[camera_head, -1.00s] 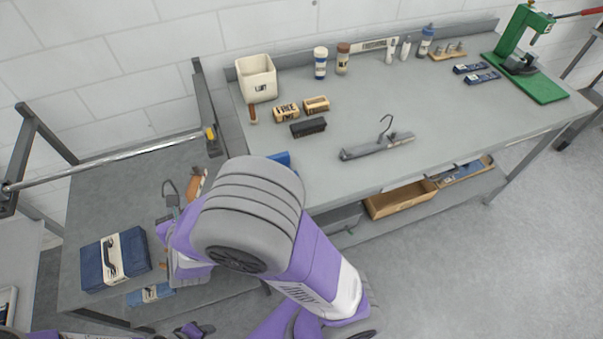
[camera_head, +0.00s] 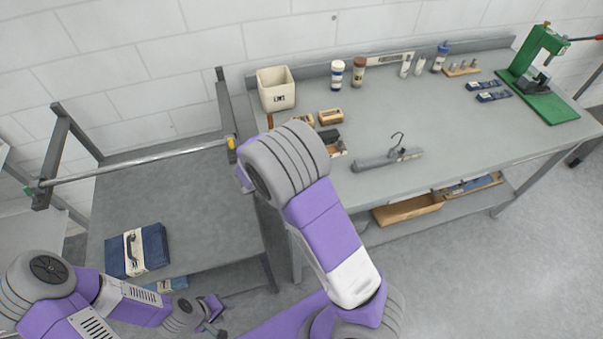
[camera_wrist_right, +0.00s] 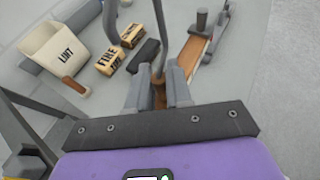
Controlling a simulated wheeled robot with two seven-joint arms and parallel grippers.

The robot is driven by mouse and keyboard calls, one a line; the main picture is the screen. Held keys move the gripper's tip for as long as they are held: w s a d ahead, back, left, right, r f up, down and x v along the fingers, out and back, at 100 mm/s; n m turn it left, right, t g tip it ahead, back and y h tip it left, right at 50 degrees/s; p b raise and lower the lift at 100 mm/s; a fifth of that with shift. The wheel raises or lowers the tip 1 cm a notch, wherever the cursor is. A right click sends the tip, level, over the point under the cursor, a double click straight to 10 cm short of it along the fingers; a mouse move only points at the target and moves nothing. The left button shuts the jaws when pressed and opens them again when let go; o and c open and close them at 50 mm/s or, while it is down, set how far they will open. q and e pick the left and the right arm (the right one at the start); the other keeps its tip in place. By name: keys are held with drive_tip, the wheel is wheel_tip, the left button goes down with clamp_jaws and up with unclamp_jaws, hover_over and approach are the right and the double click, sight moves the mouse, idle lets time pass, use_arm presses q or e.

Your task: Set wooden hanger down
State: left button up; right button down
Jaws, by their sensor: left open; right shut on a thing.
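My right gripper (camera_wrist_right: 159,90) is shut on the wooden hanger (camera_wrist_right: 191,57), which shows brown wood with grey metal parts in the right wrist view. A small brown and grey part of it shows beside my right wrist in the head view (camera_head: 340,150); the wrist hides the rest and the gripper itself. The hanger is over the left part of the grey workbench (camera_head: 455,125); I cannot tell whether it touches the top. My left gripper (camera_head: 212,318) is open and empty, low at the bottom of the head view.
The LINT bin (camera_head: 276,92), a FINE block (camera_wrist_right: 110,61) and a dark brush (camera_wrist_right: 145,54) stand close by. A metal rail (camera_head: 135,160) crosses above the left table, which holds a blue case (camera_head: 153,245).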

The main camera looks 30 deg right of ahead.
wheel_tip(320, 180, down, 9)
drive_tip(key=shift+f+b, duration=0.1)
drive_tip(key=shift+b, duration=0.35)
drive_tip(key=shift+f+b, duration=0.6)
drive_tip(key=c, duration=1)
unclamp_jaws()
drive_tip(key=shift+r, duration=0.1)
drive_tip(key=shift+c, duration=0.2)
drive_tip(key=shift+a+r, duration=0.1)
